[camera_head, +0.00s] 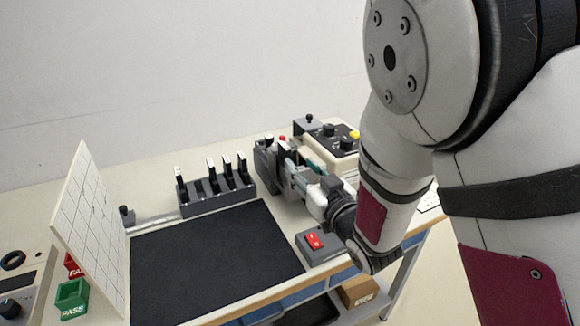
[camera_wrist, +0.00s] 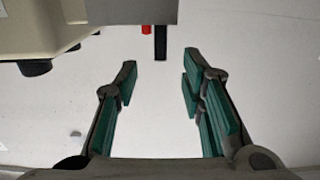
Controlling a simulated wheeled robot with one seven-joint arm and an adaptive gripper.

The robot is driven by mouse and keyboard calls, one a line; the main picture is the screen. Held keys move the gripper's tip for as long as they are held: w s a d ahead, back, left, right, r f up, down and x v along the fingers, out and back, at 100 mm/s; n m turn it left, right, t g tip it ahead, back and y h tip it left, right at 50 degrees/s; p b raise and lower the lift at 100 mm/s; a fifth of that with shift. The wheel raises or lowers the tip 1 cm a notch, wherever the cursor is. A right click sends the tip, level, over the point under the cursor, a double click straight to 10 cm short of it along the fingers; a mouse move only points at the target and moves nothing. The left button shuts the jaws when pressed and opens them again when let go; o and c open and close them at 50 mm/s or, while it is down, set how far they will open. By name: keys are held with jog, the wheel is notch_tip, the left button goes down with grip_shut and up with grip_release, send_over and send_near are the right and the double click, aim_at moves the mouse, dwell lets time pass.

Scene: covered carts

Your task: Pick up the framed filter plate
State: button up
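I cannot surely single out the framed filter plate. Several thin upright pieces with black bodies and white tops (camera_head: 228,172) stand in a dark grey rack (camera_head: 203,202) at the back of the bench in the head view. My gripper (camera_head: 297,172) is to the right of this rack, beside a grey fixture (camera_head: 266,164) that partly hides behind it. In the wrist view my gripper (camera_wrist: 160,85) has its teal-padded fingers well apart, with nothing between them. A grey block (camera_wrist: 130,12) with a black peg (camera_wrist: 160,43) lies beyond the fingertips.
A black mat (camera_head: 210,262) covers the bench middle and is clear. A white gridded panel (camera_head: 88,235) stands tilted at left, by a green PASS bin (camera_head: 72,298). A beige machine (camera_head: 330,148) stands behind my gripper. A red-switch box (camera_head: 315,242) sits near the front edge.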

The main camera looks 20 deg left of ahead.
aim_at(289, 156)
jog(key=x, duration=0.4)
jog(key=shift+w+a, duration=0.15)
jog(key=shift+w, duration=0.1)
jog(key=shift+f+p+x, duration=0.15)
jog(key=shift+p+x, duration=0.15)
jog(key=shift+x, duration=1.1)
jog(key=shift+f+p+x, duration=0.1)
jog(key=shift+p+x, duration=0.2)
jog(key=shift+x, duration=1.05)
jog(key=shift+s, duration=0.1)
grip_shut()
